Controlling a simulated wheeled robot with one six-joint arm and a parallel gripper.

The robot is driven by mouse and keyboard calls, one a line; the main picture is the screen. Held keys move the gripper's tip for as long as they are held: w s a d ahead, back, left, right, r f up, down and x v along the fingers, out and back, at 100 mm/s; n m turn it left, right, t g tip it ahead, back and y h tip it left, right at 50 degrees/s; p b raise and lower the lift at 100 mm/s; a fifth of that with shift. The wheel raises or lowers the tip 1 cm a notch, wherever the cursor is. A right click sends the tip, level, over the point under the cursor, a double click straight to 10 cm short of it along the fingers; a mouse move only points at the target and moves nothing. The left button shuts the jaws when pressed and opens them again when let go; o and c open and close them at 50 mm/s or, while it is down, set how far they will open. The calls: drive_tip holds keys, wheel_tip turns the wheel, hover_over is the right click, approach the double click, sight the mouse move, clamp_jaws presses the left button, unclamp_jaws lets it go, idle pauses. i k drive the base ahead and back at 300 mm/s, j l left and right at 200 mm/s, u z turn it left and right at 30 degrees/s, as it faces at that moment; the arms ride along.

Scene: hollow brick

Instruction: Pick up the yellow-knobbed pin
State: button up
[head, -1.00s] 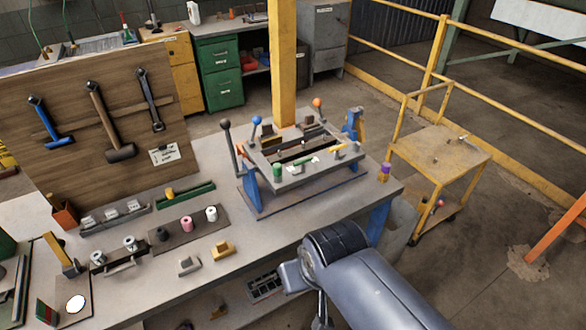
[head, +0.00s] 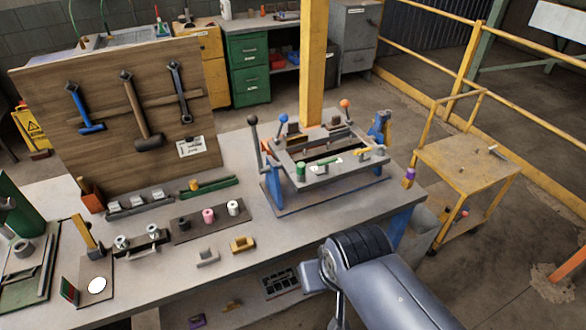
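A small yellow knob (head: 193,185) stands at the left end of a dark green strip (head: 212,187) on the workbench, below the tool board. It may be the yellow-knobbed pin; its shaft is not visible. Another yellow piece (head: 359,151) lies at the front right of the raised metal fixture (head: 330,168), too small to tell what it is. My grey arm with a black ribbed joint reaches in from the lower right, in front of the bench. My gripper's fingers do not show.
The wooden tool board (head: 110,135) with hanging tools stands at the bench's back left. A dark plate (head: 185,237) holds several spools. A yellow block (head: 242,244) sits near the front edge. A yellow post (head: 313,60) rises behind the fixture; a yellow cart (head: 465,165) stands right.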

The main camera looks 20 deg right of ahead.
sight(193, 183)
drive_tip(key=i+j+u, duration=0.25)
drive_tip(key=i+j, duration=0.55)
drive_tip(key=i, duration=0.15)
